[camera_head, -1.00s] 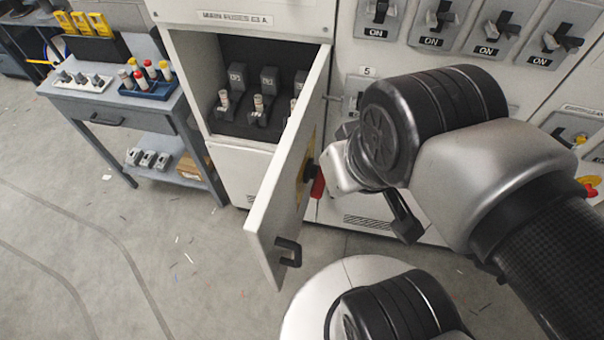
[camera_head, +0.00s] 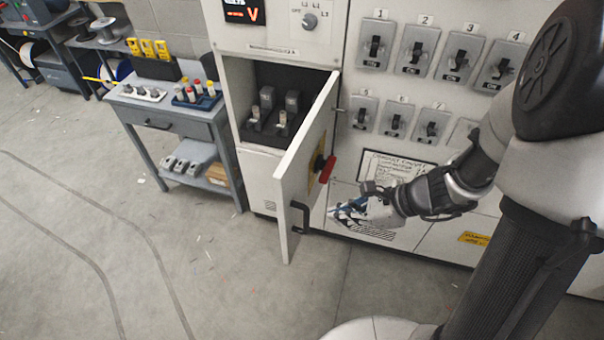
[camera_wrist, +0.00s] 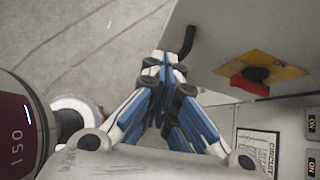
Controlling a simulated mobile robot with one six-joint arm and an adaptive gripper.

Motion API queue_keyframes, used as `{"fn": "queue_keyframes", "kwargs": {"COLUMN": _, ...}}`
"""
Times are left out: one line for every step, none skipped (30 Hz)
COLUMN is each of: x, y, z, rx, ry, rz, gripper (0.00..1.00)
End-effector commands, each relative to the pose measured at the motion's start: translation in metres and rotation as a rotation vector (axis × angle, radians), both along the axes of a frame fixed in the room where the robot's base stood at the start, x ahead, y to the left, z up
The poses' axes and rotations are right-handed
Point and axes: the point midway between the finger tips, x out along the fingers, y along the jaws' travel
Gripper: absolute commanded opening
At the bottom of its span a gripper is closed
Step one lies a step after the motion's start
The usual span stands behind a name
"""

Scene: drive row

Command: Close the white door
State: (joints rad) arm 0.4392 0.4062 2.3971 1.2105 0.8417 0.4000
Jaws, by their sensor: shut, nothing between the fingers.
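The white door (camera_head: 296,172) of the main fuse cabinet stands open, swung out toward me on its right-hand hinge side. It has a black pull handle (camera_head: 300,216) near its free edge and a red rotary handle (camera_head: 326,168) on a yellow plate. In the wrist view the door (camera_wrist: 222,50) fills the upper right. My gripper (camera_head: 338,211) is to the right of the door, on its outer face side, low near the handle height. In the wrist view its fingers (camera_wrist: 168,62) are together and empty, left of the red handle. Contact with the door cannot be told.
The open fuse compartment (camera_head: 262,128) holds several fuse holders. Right of it is a panel of switches (camera_head: 420,50). A grey workbench (camera_head: 170,120) with fuses and a blue tray stands at left. The floor (camera_head: 180,260) in front is clear except for small scraps.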

Motion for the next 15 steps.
{"fn": "queue_keyframes", "kwargs": {"x": 0.002, "y": -0.003, "z": -0.003, "rx": 0.016, "ry": 0.021, "rz": -0.035, "gripper": 0.00}}
{"fn": "queue_keyframes", "kwargs": {"x": 0.003, "y": -0.003, "z": -0.005, "rx": 0.022, "ry": 0.028, "rz": -0.050, "gripper": 0.00}}
{"fn": "queue_keyframes", "kwargs": {"x": 0.004, "y": -0.003, "z": -0.008, "rx": 0.028, "ry": 0.034, "rz": -0.062, "gripper": 0.00}}
{"fn": "queue_keyframes", "kwargs": {"x": 0.005, "y": -0.003, "z": -0.009, "rx": 0.030, "ry": 0.037, "rz": -0.067, "gripper": 0.00}}
{"fn": "queue_keyframes", "kwargs": {"x": 0.006, "y": -0.002, "z": -0.011, "rx": 0.031, "ry": 0.038, "rz": -0.070, "gripper": 0.00}}
{"fn": "queue_keyframes", "kwargs": {"x": 0.007, "y": 0.001, "z": -0.014, "rx": 0.031, "ry": 0.038, "rz": -0.070, "gripper": 0.00}}
{"fn": "queue_keyframes", "kwargs": {"x": 0.008, "y": 0.004, "z": -0.017, "rx": 0.031, "ry": 0.038, "rz": -0.067, "gripper": 0.00}}
{"fn": "queue_keyframes", "kwargs": {"x": 0.009, "y": 0.007, "z": -0.020, "rx": 0.031, "ry": 0.038, "rz": -0.066, "gripper": 0.00}}
{"fn": "queue_keyframes", "kwargs": {"x": 0.010, "y": 0.011, "z": -0.026, "rx": 0.031, "ry": 0.039, "rz": -0.065, "gripper": 0.00}}
{"fn": "queue_keyframes", "kwargs": {"x": 0.012, "y": 0.014, "z": -0.030, "rx": 0.031, "ry": 0.039, "rz": -0.065, "gripper": 0.00}}
{"fn": "queue_keyframes", "kwargs": {"x": 0.014, "y": 0.018, "z": -0.034, "rx": 0.030, "ry": 0.039, "rz": -0.063, "gripper": 0.00}}
{"fn": "queue_keyframes", "kwargs": {"x": 0.016, "y": 0.024, "z": -0.041, "rx": 0.031, "ry": 0.040, "rz": -0.063, "gripper": 0.00}}
{"fn": "queue_keyframes", "kwargs": {"x": 0.018, "y": 0.029, "z": -0.046, "rx": 0.031, "ry": 0.040, "rz": -0.063, "gripper": 0.00}}
{"fn": "queue_keyframes", "kwargs": {"x": 0.019, "y": 0.033, "z": -0.050, "rx": 0.030, "ry": 0.039, "rz": -0.061, "gripper": 0.00}}
{"fn": "queue_keyframes", "kwargs": {"x": 0.022, "y": 0.039, "z": -0.057, "rx": 0.030, "ry": 0.039, "rz": -0.062, "gripper": 0.00}}
